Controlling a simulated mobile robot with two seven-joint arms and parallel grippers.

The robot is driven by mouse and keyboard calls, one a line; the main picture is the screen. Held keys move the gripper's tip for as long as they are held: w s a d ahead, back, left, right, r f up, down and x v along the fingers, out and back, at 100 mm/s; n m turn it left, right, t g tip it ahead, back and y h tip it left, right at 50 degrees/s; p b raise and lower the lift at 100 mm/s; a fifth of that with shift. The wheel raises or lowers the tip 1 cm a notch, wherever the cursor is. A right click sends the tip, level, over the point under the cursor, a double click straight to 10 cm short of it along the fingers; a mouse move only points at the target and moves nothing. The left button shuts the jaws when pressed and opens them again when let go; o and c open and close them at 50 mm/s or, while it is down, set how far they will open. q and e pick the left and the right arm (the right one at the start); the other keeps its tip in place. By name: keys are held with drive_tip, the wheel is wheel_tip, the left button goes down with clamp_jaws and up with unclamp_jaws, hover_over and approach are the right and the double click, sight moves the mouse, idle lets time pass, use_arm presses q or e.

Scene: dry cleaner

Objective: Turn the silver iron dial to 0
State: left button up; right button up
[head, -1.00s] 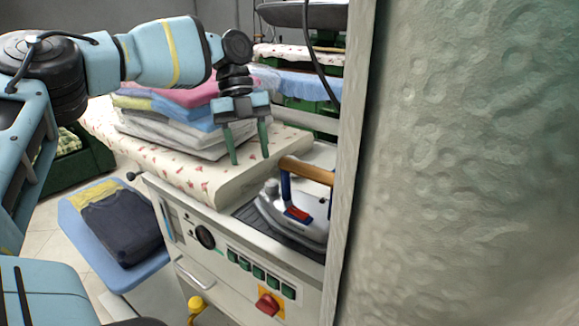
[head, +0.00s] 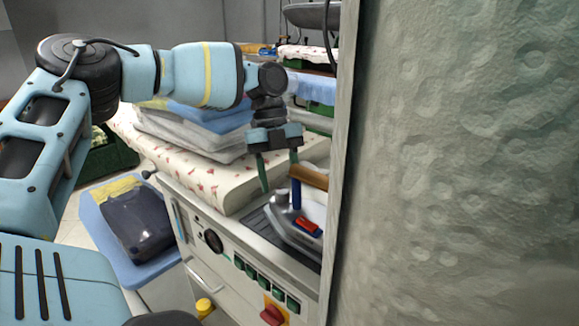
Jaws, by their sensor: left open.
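The silver iron (head: 287,223) rests on a dark ribbed pad at the right end of the pressing station. It has a wooden handle (head: 311,178), a blue post and a red part (head: 307,227) on top. A small silver knob (head: 281,198) stands at its left end; I cannot read any dial marks. The iron's right side is hidden by the wall. My left gripper (head: 279,177) is open and empty, pointing down just above the knob and the handle's left end. I cannot tell whether it touches them. My right gripper is not in view.
A grey textured wall (head: 460,160) fills the right side, close to the iron. Folded clothes (head: 190,135) lie on the patterned ironing board (head: 235,190) behind. The station's front has a black gauge (head: 213,241), green switches and a red knob (head: 271,315).

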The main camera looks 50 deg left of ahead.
use_arm(q)
drive_tip(key=shift+x, duration=0.9)
drive_tip(key=shift+c, duration=0.3)
drive_tip(key=c, duration=0.9)
drive_tip(key=shift+c, duration=0.2)
drive_tip(key=shift+n, duration=0.3)
